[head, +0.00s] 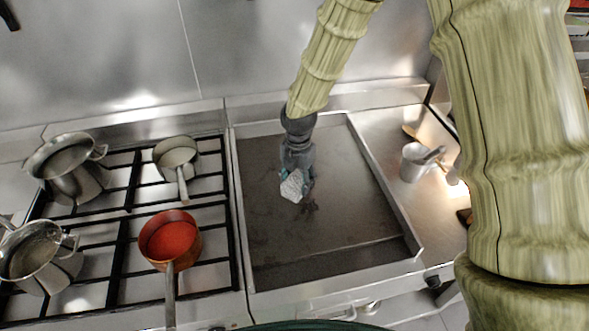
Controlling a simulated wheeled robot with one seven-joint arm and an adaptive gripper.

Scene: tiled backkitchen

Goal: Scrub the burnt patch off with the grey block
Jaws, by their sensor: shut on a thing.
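My gripper (297,174) is shut on the grey block (292,187), a pale, rough-looking piece, over the middle of the flat griddle (345,215). The block is tilted in the picture and sits low at the griddle surface; I cannot tell for certain whether it touches. A dark burnt patch (309,208) shows on the griddle just below and to the right of the block. Part of the patch may be hidden by the block and gripper.
A raised rim (385,183) borders the griddle. A metal container (413,165) stands on the right counter.

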